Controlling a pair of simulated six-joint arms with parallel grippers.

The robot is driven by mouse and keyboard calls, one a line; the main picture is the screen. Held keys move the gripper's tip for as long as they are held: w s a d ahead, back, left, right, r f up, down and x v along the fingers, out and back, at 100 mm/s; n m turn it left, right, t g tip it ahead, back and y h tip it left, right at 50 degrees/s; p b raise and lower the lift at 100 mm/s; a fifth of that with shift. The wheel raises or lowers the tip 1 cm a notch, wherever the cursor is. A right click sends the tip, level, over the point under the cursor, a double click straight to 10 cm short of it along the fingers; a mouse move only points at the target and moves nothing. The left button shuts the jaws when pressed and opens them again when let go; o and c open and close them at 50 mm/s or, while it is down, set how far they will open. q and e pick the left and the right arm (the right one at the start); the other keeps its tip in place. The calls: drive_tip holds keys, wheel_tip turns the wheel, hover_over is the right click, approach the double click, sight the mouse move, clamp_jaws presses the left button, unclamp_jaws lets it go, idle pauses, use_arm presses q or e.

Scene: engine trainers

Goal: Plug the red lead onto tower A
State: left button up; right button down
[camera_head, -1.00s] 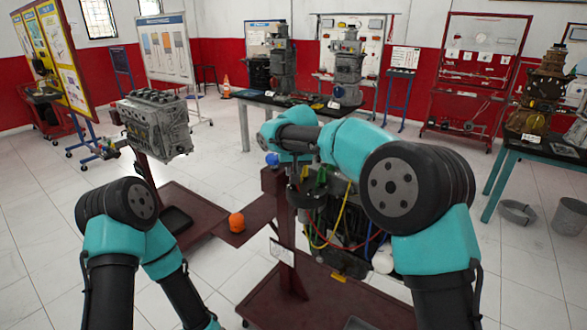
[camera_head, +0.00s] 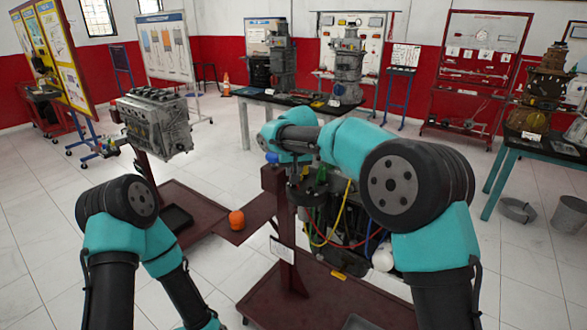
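The engine trainer (camera_head: 346,248) stands on a dark red stand at the centre, partly hidden behind my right arm. A red lead (camera_head: 322,244) hangs in a curve at its left front, beside a yellow lead (camera_head: 341,214) and a blue lead (camera_head: 373,236). The ends of the red lead are too small or hidden to tell. I cannot make out which part is tower A. My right gripper (camera_head: 303,195) points down at the engine's upper left, near a green part (camera_head: 321,174); its fingertips are too dark to tell open or shut. My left gripper is below the picture's edge.
The stand's base (camera_head: 290,300) spreads over the floor below. An orange object (camera_head: 237,220) sits on a plate left of the post. A second engine (camera_head: 157,125) stands at the left. Tables with engine parts line the back. White floor is free at the left.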

drive_tip(key=shift+f, duration=0.5)
idle(0.8)
drive_tip(key=c, duration=0.9)
unclamp_jaws()
drive_tip(key=shift+r, duration=0.1)
drive_tip(key=v, duration=1.7)
drive_tip(key=shift+d+r, duration=0.1)
